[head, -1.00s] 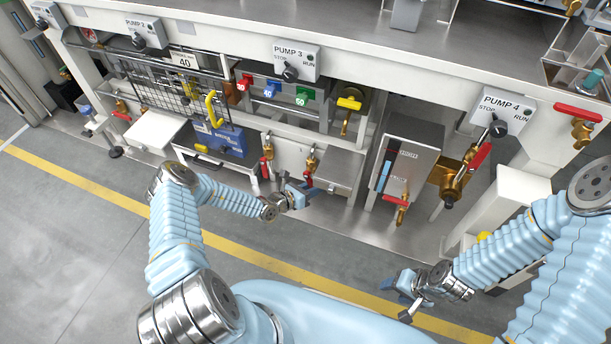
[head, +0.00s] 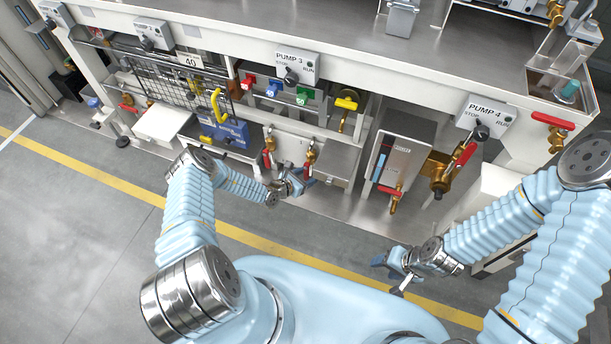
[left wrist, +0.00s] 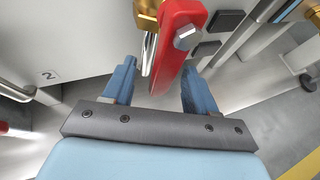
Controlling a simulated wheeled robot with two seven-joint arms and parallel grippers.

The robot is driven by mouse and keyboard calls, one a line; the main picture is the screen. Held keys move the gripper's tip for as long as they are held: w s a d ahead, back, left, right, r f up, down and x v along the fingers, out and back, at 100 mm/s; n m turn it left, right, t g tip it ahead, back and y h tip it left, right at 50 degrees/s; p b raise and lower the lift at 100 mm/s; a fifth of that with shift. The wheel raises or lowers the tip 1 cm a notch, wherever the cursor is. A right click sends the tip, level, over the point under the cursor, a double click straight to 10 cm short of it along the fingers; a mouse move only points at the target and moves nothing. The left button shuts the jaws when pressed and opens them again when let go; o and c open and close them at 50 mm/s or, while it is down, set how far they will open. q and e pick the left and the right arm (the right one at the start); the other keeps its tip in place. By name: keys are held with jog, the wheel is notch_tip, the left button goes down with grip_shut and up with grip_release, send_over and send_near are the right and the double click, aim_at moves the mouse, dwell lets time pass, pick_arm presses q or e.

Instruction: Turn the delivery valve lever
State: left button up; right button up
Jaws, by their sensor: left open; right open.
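A brass valve (head: 312,149) with a red lever (head: 308,168) hangs under the bench below PUMP 3. I see no label saying which valve is the delivery valve. My left gripper (head: 303,181) is close to this red lever, its jaws open. In the left wrist view a red lever (left wrist: 178,42) with a bolt head extends down toward the gap between my left fingers (left wrist: 158,78). The jaws are not shut on it, and I cannot tell whether a finger touches it. My right gripper (head: 386,263) is open, low over the floor, away from the valves.
A similar red-levered valve (head: 268,152) hangs just left. A steel box (head: 403,150) and a brass valve with a red lever (head: 465,155) stand to the right. A blue case (head: 230,133) sits on a shelf at left. The floor (head: 90,220) in front is clear.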

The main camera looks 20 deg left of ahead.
pick_arm(q)
jog(key=shift+p+v, duration=0.8)
jog(key=shift+v, duration=0.15)
jog(key=shift+s+r, duration=0.1)
jog(key=shift+s+a+r+p, duration=0.25)
jog(key=shift+s+r+p, duration=0.2)
jog(key=shift+s+p, duration=0.15)
jog(key=shift+s+a+r, duration=0.1)
jog(key=shift+s+a, duration=0.05)
jog(key=shift+s, duration=0.1)
jog(key=shift+s+a, duration=0.15)
jog(key=shift+s, duration=0.2)
jog(key=v, duration=0.3)
